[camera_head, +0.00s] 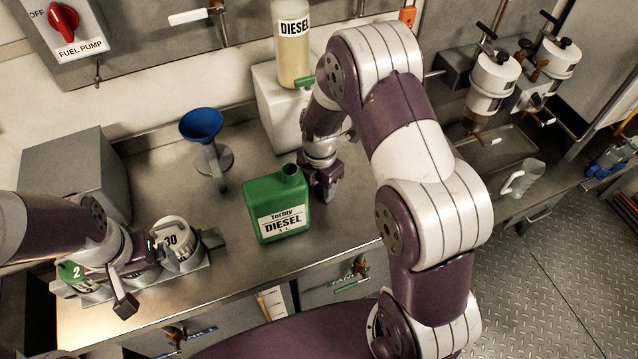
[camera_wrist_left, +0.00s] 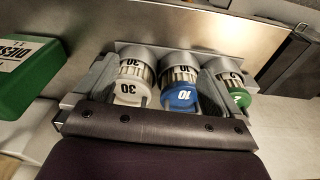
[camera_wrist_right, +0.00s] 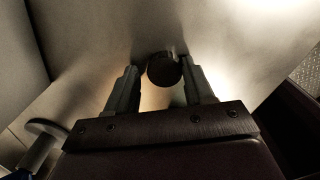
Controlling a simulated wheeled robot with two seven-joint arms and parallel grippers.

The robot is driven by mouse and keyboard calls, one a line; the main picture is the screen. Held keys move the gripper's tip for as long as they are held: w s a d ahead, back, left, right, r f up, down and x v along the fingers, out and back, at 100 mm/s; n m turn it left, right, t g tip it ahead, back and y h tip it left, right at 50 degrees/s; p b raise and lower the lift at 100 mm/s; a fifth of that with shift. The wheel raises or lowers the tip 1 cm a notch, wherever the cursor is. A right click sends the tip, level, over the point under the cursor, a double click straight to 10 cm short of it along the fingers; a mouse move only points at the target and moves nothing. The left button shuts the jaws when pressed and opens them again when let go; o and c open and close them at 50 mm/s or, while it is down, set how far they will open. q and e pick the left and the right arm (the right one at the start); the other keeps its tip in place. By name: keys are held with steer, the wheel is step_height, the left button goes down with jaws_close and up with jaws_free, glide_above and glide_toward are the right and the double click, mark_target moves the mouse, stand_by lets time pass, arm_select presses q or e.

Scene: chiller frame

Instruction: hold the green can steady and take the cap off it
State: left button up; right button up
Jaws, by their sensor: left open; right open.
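The green can (camera_head: 276,208), labelled DIESEL, stands upright on the steel bench; its side also shows in the left wrist view (camera_wrist_left: 22,85). Its neck (camera_head: 291,171) has a dark top that looks like an open mouth. My right gripper (camera_head: 330,190) points down just right of the can, open. In the right wrist view a dark round disc (camera_wrist_right: 164,69), which looks like the cap, lies between or just beyond its fingertips; whether it touches the bench I cannot tell. My left gripper (camera_head: 150,268) is open, left of the can, over a rack of numbered cups, apart from the can.
The cup rack (camera_head: 205,262) holds cups marked 30 (camera_wrist_left: 130,88), 10 (camera_wrist_left: 180,95) and 2 (camera_wrist_left: 238,97). A blue funnel (camera_head: 201,124) on a stand is behind the can. A grey box (camera_head: 75,170) stands at the back left. Bench between rack and can is clear.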

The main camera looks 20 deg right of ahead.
mark_target(322, 190)
steer(key=shift+s+f+g, duration=0.3)
steer(key=shift+s+f, duration=0.4)
steer(key=shift+f, duration=0.05)
steer(key=shift+r, duration=0.3)
steer(key=r, duration=0.2)
steer(key=w+r, duration=0.1)
steer(key=shift+d+r+p, duration=0.1)
steer(key=shift+d+p, duration=0.15)
steer(key=shift+p, duration=0.1)
step_height(322, 190, up, 10)
steer(key=f, duration=0.1)
steer(key=s+r+m+p, duration=0.1)
steer(key=s+r+m, duration=0.1)
steer(key=s+m, duration=0.4)
steer(key=s+r+m+t+p, duration=0.1)
steer(key=s+m, duration=0.6)
steer(key=m, duration=1)
steer(key=shift+a+r+t+p, duration=0.15)
steer(key=shift+r+t+p, duration=0.15)
steer(key=shift+r+p, duration=0.45)
steer(key=shift+f, duration=0.1)
